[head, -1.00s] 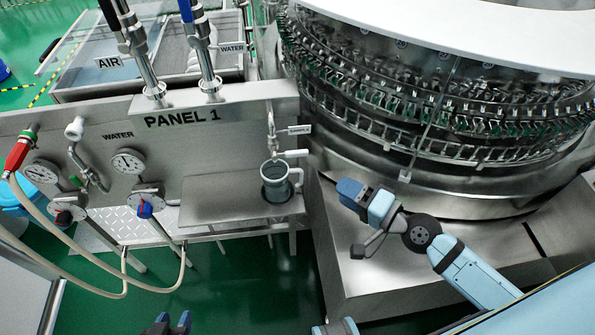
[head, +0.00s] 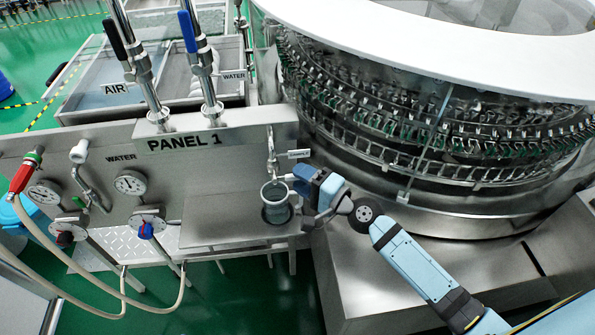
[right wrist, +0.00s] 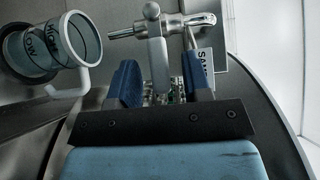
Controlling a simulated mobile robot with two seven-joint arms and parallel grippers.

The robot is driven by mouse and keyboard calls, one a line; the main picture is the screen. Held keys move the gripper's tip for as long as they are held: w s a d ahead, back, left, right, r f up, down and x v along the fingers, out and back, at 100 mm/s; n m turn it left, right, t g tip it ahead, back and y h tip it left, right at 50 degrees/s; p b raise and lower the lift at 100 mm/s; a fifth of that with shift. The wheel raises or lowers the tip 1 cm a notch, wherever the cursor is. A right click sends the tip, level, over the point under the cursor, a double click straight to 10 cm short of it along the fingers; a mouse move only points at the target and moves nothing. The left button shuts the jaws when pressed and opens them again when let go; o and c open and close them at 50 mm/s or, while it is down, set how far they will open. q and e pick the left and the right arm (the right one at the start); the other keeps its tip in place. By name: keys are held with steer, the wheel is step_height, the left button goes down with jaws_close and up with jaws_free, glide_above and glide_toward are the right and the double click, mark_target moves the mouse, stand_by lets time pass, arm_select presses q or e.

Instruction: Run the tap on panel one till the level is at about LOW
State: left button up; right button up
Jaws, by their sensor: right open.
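The sample tap (head: 272,148) hangs on the front of panel one (head: 225,150), by a small label. A grey cup (head: 275,214) with a handle stands upright below it on a metal shelf. In the right wrist view the cup (right wrist: 40,52) shows LOW and another level mark; I cannot tell its liquid level. My right gripper (head: 302,180) is at the tap, right of the cup. In the right wrist view its open blue fingers (right wrist: 161,86) stand either side of the tap's lever (right wrist: 158,62), with gaps showing. My left gripper is out of view.
The large rotary washer (head: 430,150) fills the right side, close to my right arm. Gauges (head: 130,183), a blue knob (head: 146,230) and hoses (head: 85,285) are on the panel's left. The shelf (head: 215,232) left of the cup is clear.

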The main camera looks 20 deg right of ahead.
steer(key=shift+w+a, duration=0.4)
steer(key=shift+w, duration=0.2)
jaws_close()
steer(key=shift+f, duration=0.1)
